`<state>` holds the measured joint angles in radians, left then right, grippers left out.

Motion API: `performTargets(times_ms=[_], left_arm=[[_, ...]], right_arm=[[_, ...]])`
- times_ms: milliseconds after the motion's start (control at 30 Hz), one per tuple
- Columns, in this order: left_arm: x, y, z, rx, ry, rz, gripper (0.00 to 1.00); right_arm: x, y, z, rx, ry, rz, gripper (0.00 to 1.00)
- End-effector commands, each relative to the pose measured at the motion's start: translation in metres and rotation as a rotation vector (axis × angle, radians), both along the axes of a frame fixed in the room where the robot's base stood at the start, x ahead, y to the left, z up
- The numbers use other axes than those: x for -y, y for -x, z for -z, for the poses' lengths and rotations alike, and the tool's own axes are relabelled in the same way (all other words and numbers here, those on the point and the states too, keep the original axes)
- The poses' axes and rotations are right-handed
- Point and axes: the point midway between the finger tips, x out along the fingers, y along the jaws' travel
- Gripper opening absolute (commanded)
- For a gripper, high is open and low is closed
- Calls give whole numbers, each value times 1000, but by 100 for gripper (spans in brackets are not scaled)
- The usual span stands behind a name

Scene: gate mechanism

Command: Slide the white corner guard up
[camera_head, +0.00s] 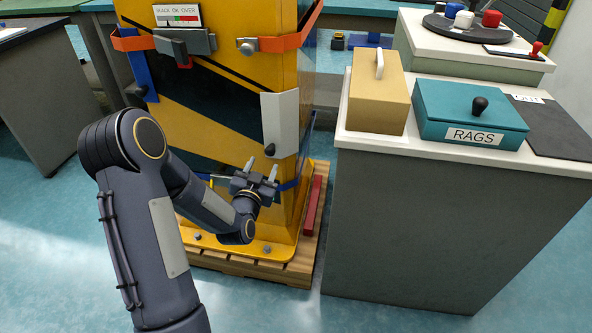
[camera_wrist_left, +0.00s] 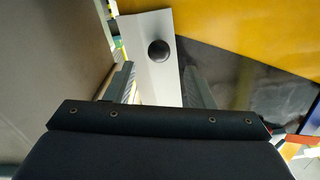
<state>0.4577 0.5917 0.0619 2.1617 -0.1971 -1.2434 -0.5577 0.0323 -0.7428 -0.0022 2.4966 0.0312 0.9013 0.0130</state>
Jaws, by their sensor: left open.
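The white corner guard (camera_head: 282,120) sits on the right front edge of the yellow and black cabinet. A dark round knob (camera_head: 270,149) is at its lower end. My left gripper (camera_head: 261,168) is just below the knob, with its fingers pointing up. In the left wrist view the guard (camera_wrist_left: 148,32) and its knob (camera_wrist_left: 158,50) lie ahead, between the lines of the two open fingers (camera_wrist_left: 158,85). The fingers are apart and hold nothing. Whether they touch the guard cannot be told. My right gripper is not in view.
The cabinet (camera_head: 205,85) stands on a wooden pallet (camera_head: 275,268), with orange straps (camera_head: 282,42) near its top. A grey counter (camera_head: 440,225) to its right carries a tan box (camera_head: 378,95) and a teal RAGS box (camera_head: 470,112). Open floor lies in front.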

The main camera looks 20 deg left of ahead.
Motion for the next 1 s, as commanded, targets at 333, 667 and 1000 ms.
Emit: performTargets(times_ms=[333,667,1000], left_arm=[[-11,-39,4,19,-11,-7,49],[-19,-74,3,17,-8,-7,49],[-19,-76,3,17,-8,-6,41]], right_arm=[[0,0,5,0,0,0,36],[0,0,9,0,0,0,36],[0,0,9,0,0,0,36]])
